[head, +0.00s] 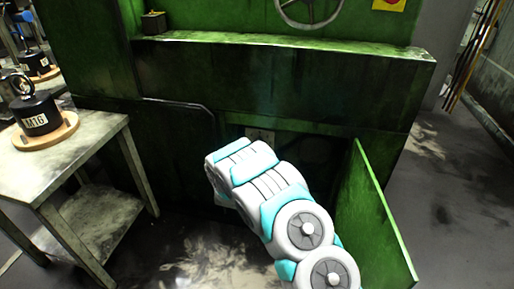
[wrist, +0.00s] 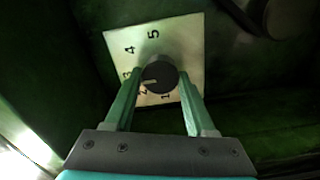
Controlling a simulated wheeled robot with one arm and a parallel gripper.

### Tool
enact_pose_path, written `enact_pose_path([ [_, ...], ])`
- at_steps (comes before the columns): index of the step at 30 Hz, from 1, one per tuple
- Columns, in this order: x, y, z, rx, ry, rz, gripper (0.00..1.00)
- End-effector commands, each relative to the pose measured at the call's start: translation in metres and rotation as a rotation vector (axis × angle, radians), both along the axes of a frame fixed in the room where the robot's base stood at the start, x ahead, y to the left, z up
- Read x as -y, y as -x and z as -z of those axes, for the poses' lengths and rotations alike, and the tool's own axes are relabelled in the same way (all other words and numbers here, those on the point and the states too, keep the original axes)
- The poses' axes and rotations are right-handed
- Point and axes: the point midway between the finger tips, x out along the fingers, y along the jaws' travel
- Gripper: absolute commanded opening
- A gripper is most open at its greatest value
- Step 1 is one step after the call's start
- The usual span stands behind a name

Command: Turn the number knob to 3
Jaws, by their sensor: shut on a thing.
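The number knob (wrist: 159,76) is a round dark knob with a pale pointer line, in the middle of the wrist view. It sits on a pale dial plate (wrist: 185,40) marked 1 to 5. The pointer line points left and slightly down, toward the area of 2 and 3; the exact number is hard to tell. My gripper (wrist: 159,84) has its green fingers on either side of the knob and is shut on it. In the head view a bit of the plate (head: 262,134) shows above my arm, which hides the knob.
The green machine (head: 290,75) surrounds the recess with the dial. An open green door panel (head: 376,215) stands right of my arm. At left is a metal table (head: 90,140) with a black M16 weight (head: 38,115) on a wooden disc. A handwheel (head: 310,22) is above.

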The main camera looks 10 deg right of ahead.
Motion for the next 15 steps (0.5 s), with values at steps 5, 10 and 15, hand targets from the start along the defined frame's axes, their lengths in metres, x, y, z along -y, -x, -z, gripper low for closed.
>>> enact_pose_path([
  [5, -0.0016, -0.0009, -0.0013, 0.001, 0.004, -0.004, 0.0],
  [10, -0.0018, -0.0008, -0.0013, 0.001, 0.003, -0.005, 0.0],
  [15, -0.0014, -0.0007, -0.001, 0.001, 0.003, -0.004, 0.71],
])
